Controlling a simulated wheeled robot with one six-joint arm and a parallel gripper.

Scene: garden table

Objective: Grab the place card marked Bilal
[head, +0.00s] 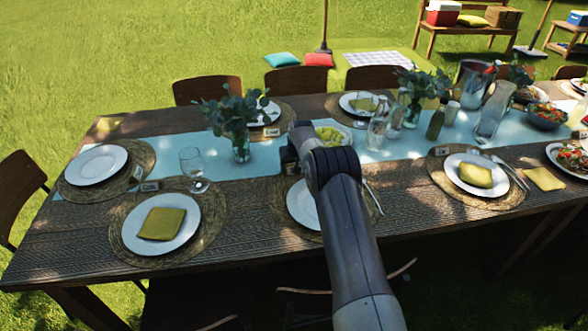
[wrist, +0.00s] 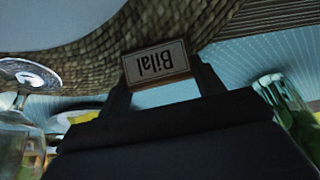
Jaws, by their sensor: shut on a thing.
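The place card marked Bilal (wrist: 157,64) shows in the wrist view, its dark lettering upside down on a pale face with a brown edge. My gripper (wrist: 161,76) is shut on it, one finger at each side of the card. In the head view my gripper (head: 289,158) is above the near middle of the table, beside the plate (head: 303,204) at that place. Whether the card is lifted clear of the table is hard to tell. My arm hides part of that plate and its mat.
Other place cards stand at the left (head: 150,186) and right (head: 441,151). The blue runner is partly bare.

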